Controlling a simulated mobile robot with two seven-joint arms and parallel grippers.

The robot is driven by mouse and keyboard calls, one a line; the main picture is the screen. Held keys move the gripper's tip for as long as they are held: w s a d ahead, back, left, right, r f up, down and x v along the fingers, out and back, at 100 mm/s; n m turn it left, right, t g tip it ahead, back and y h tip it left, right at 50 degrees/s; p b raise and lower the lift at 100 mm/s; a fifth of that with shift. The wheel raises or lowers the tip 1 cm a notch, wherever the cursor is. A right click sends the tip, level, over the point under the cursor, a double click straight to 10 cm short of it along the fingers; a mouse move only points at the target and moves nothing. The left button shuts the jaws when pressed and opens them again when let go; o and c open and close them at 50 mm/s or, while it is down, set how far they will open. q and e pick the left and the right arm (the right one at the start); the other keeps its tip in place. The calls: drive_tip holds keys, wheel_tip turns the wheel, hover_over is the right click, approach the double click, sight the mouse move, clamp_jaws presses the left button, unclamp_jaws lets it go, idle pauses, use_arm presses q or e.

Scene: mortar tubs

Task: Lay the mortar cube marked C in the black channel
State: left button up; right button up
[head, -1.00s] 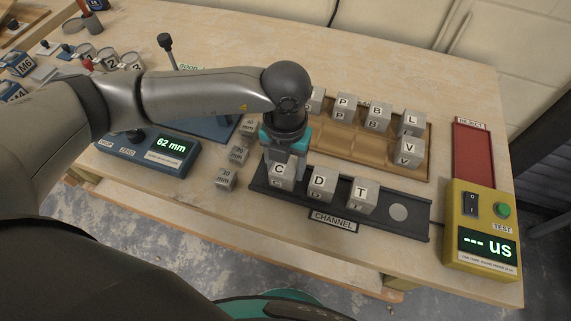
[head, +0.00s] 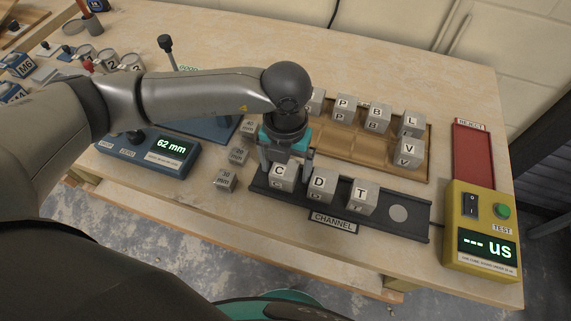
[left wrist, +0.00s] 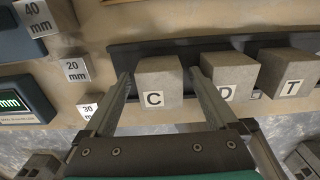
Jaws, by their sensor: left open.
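The grey mortar cube marked C (head: 283,177) sits in the black channel (head: 412,228) at its left end. It also shows in the left wrist view (left wrist: 157,82). Cubes D (head: 321,186) and T (head: 361,196) stand in the channel to its right. My left gripper (head: 286,164) is open above cube C, with one finger on each side of it. In the left wrist view the fingers (left wrist: 160,85) stand apart from the cube's sides, the right one between C and D. My right gripper is not in view.
A wooden tray (head: 345,150) behind the channel holds several lettered cubes. Small spacer blocks (head: 238,156) lie left of the channel. A yellow tester (head: 484,233) and a red reject area (head: 473,155) are at the right.

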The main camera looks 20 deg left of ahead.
use_arm(q)
wheel_tip(320, 180, up, 12)
drive_tip(key=p, duration=0.1)
drive_tip(key=shift+d, duration=0.1)
idle(0.6)
